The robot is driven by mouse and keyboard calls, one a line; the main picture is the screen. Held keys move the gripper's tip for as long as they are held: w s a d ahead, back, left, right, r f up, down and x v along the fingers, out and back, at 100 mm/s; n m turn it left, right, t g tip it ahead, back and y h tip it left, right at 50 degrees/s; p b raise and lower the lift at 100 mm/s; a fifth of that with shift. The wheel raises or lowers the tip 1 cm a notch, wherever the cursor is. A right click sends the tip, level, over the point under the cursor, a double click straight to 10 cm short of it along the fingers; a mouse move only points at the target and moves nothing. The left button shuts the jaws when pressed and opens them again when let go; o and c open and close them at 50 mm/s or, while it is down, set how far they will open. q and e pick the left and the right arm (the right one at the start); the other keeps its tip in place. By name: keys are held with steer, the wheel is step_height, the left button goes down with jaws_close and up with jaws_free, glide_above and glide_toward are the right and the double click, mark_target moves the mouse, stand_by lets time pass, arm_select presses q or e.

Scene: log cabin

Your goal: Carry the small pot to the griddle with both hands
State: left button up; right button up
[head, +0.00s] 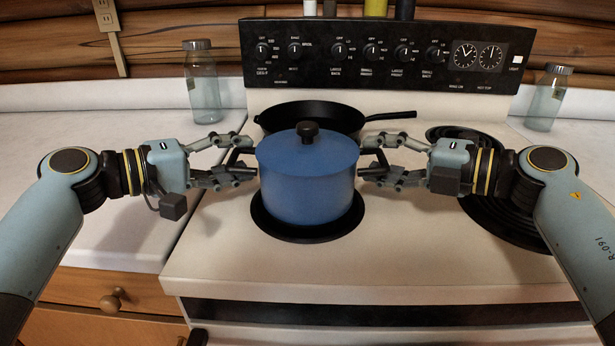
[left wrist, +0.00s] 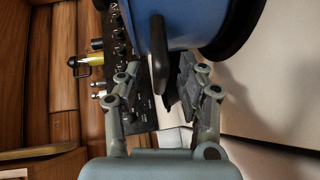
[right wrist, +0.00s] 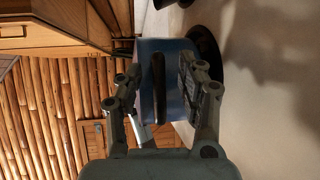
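The small pot (head: 306,182) is blue, with a black-knobbed lid (head: 308,133), and stands upright on the front left round black burner (head: 338,229). My left gripper (head: 240,160) is at its left side, open, with fingers either side of a dark handle (left wrist: 159,50) and gaps showing in the left wrist view. My right gripper (head: 376,163) is at its right side, also open, around the other handle (right wrist: 158,85) without visibly closing on it. A black round pan with a long handle (head: 285,113), possibly the griddle, lies just behind the pot, which partly hides it.
Coiled burners (head: 505,205) are at the right of the stove, partly behind my right arm. The control panel (head: 385,55) rises at the back. Glass bottles stand at the back left (head: 203,85) and back right (head: 548,98). The stove's front strip is clear.

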arm_select(q)
steer(key=shift+c, duration=0.3)
arm_select(e)
steer(key=shift+c, duration=0.3)
arm_select(q)
jaws_close()
arm_select(e)
jaws_close()
arm_select(q)
steer(key=shift+r, duration=0.15)
arm_select(e)
steer(key=shift+r, duration=0.15)
